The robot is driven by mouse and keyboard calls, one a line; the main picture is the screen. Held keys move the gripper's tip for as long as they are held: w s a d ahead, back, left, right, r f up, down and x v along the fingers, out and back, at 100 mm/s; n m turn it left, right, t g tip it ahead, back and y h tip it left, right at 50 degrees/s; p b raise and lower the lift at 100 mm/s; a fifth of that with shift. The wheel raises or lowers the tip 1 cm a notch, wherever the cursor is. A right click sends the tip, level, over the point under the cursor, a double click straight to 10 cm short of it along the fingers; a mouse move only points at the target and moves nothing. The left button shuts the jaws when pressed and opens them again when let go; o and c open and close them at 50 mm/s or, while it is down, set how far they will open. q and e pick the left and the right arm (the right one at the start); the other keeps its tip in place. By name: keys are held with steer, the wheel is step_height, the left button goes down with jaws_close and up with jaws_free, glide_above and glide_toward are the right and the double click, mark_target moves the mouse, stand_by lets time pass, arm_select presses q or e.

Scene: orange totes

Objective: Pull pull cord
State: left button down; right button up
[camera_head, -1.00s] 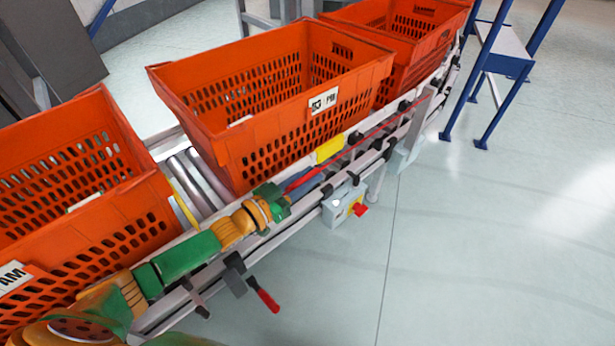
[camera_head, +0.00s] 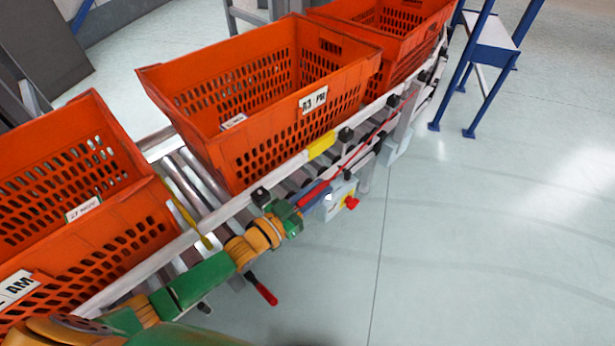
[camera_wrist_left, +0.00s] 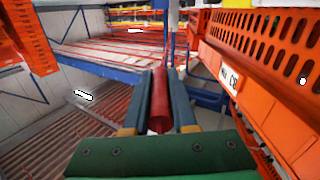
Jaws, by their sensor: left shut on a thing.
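The pull cord (camera_head: 363,149) is a thin red line along the near side of the roller conveyor. My left gripper (camera_head: 313,194) lies at the cord's near end, just outside the white rail. In the left wrist view, the gripper's two dark fingers (camera_wrist_left: 160,100) are shut on a red cylindrical piece of the cord (camera_wrist_left: 158,122), which sits between them. The cord's far end is small and partly hidden among the black brackets. My right gripper is not in view.
Orange totes (camera_head: 215,140) stand on the conveyor rollers (camera_head: 195,185) beside my left arm. A grey control box with a red button (camera_head: 351,203) hangs close to the gripper. A red-handled lever (camera_head: 262,290) sticks out below my arm. Open floor lies at the right.

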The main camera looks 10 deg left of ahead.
arm_select(q)
steer(key=shift+s+d+f, duration=0.1)
steer(key=shift+f, duration=0.05)
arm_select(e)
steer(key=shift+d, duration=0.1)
arm_select(q)
steer(key=c, duration=0.8)
jaws_free()
steer(key=shift+o, duration=0.4)
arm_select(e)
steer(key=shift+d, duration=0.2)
arm_select(q)
steer(key=p+v, duration=0.1)
steer(key=v, duration=0.6)
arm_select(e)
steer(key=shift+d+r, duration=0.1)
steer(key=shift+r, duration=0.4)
arm_select(q)
steer(key=shift+s, duration=0.1)
